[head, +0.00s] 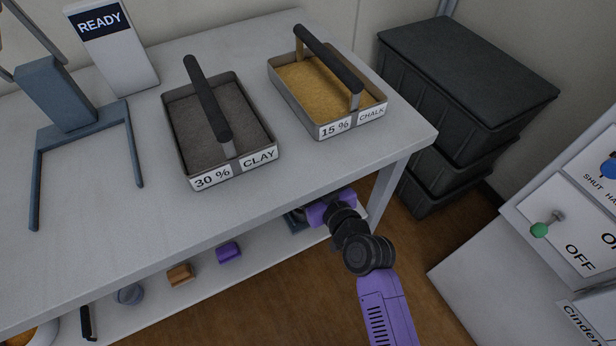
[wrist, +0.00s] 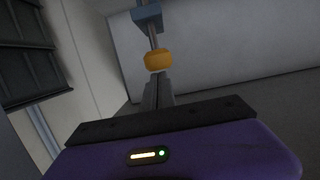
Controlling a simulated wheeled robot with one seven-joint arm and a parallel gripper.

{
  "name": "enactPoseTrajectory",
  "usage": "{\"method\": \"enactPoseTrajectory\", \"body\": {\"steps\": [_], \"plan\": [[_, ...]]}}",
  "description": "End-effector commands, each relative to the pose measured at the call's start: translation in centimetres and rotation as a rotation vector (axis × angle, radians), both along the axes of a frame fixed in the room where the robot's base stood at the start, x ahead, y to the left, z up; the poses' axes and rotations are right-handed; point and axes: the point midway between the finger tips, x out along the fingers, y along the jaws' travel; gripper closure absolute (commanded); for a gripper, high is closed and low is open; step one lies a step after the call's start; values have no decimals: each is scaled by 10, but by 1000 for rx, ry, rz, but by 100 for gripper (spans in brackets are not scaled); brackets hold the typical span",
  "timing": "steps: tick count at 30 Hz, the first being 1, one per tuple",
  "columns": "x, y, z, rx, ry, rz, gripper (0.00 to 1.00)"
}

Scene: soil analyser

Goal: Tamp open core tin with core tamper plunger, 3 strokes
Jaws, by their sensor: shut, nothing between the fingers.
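In the wrist view my gripper (wrist: 158,80) is shut, its dark fingers together and empty. An orange knob (wrist: 158,60) on a thin grey rod is just past the fingertips. I cannot tell if they touch. The rod runs into a blue block (wrist: 148,17) at the top edge; this looks like the tamper plunger. In the head view my gripper (head: 318,212) is low at the table's front edge, over the lower shelf, its fingers hidden. A dark bluish piece (head: 296,221) shows beside it, mostly hidden. I cannot make out the open core tin.
On the table (head: 100,210) stand a clay tray (head: 262,160), a chalk tray (head: 378,112), a blue-grey frame (head: 55,95) and a READY panel (head: 125,60). The lower shelf (head: 210,278) holds small blocks. Black crates (head: 450,90) stand right; a switch panel (head: 575,225) is far right.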

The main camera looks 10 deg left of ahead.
Motion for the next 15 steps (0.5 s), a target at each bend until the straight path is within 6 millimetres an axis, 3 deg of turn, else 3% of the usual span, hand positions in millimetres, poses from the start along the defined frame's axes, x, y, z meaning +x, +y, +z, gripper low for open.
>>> {"method": "enactPoseTrajectory", "body": {"steps": [8,15], "plan": [[0,0,-1,0,0,0,100],[0,0,-21,-1,1,0,100]]}}
